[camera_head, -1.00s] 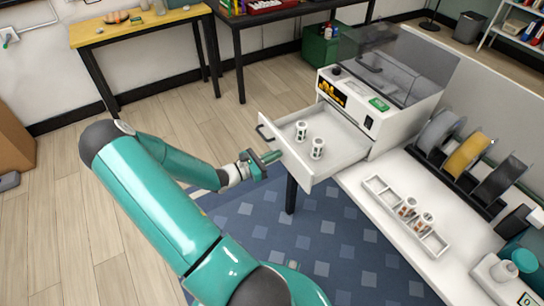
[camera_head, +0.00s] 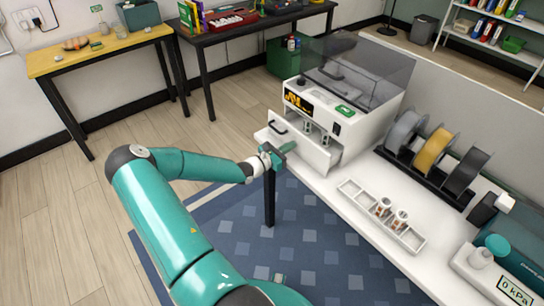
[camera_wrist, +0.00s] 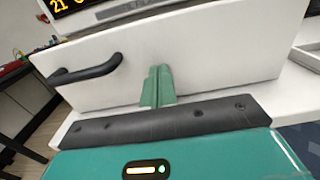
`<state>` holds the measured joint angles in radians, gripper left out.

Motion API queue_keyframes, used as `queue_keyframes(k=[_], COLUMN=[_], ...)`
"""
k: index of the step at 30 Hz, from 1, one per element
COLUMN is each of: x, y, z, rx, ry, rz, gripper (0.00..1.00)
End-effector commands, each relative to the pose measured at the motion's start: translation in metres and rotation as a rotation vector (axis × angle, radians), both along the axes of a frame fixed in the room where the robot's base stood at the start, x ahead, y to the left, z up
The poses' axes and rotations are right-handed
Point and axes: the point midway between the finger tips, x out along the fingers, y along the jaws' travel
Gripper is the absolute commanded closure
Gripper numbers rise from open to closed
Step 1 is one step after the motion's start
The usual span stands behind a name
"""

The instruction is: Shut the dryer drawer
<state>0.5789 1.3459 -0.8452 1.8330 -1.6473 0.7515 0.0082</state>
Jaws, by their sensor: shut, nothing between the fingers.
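The dryer (camera_head: 340,110) is a white box with a smoky clear lid, standing on the white bench. Its drawer (camera_head: 297,150) is still partly out, with a gap behind the front panel. Two small white canisters (camera_head: 316,133) show inside it. My gripper (camera_head: 278,153) is shut and empty, with its fingertips at the drawer front. In the wrist view, the green fingers (camera_wrist: 158,86) meet the white front panel (camera_wrist: 200,55), to the right of the black handle (camera_wrist: 88,70). Whether they press on it I cannot tell exactly.
A white rack (camera_head: 381,216) with two canisters lies on the bench in front of the dryer. Spools (camera_head: 432,152) stand in a holder to the right. The floor to the left is clear.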

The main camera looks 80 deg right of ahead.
Motion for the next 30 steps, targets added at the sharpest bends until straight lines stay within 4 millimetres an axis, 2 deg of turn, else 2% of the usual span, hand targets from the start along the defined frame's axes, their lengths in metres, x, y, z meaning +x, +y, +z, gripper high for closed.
queue_keyframes(k=[4, 12, 30], x=[-0.024, -0.047, -0.055], y=[-0.026, -0.053, -0.063], z=[0.000, 0.000, 0.002], rx=[0.000, 0.000, -0.002], ry=[0.001, 0.001, 0.001], rz=[-0.002, 0.000, 0.001], gripper=[1.00, 1.00, 1.00])
